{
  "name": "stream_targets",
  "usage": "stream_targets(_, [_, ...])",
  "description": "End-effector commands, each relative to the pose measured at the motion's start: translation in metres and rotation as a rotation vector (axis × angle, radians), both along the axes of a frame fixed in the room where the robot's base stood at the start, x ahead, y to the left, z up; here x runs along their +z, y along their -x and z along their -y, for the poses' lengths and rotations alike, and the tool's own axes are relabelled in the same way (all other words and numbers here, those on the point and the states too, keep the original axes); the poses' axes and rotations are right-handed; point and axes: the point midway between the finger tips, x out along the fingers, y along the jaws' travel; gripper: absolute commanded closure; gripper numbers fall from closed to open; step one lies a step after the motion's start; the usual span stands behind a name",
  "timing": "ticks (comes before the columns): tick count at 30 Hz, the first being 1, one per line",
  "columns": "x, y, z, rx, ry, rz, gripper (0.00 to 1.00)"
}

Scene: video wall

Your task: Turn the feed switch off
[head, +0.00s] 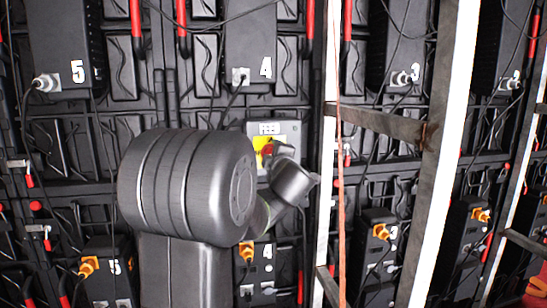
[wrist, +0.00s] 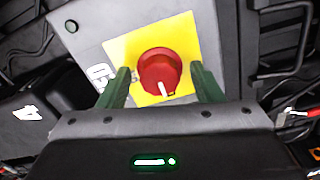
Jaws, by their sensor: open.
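The feed switch is a red round knob (wrist: 159,73) with a white pointer mark on a yellow square plate (wrist: 196,50), fixed to a grey box (wrist: 90,22). In the wrist view the pointer aims toward the bottom of the picture, slightly right. My gripper (wrist: 161,88) is open, one green finger on each side of the knob. I cannot tell whether the fingers touch it. In the head view the grey box (head: 292,132) has a label starting "FEE", and my arm hides part of the yellow plate (head: 258,142) and the red knob (head: 266,150).
Black numbered units (head: 250,45) with cables hang on the wall around the box. A white upright post (head: 448,130) and a grey crossbar (head: 375,121) stand to the right. A thin orange strap (head: 340,200) hangs just right of the switch box.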

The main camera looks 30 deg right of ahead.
Motion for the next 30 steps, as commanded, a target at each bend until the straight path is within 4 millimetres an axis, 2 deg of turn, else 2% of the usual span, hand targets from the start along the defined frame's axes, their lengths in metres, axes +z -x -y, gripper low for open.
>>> stream_targets(5, [0.001, 0.025, -0.005, -0.003, 0.000, 0.000, 0.40])
stream_targets(12, [0.001, 0.080, -0.018, -0.003, 0.001, 0.000, 0.40])
stream_targets(18, [0.001, 0.115, -0.027, -0.003, 0.000, -0.001, 0.40])
stream_targets(24, [0.000, 0.130, -0.031, -0.001, 0.000, -0.001, 0.40])
stream_targets(30, [0.000, 0.131, -0.032, 0.000, 0.000, 0.000, 0.40])
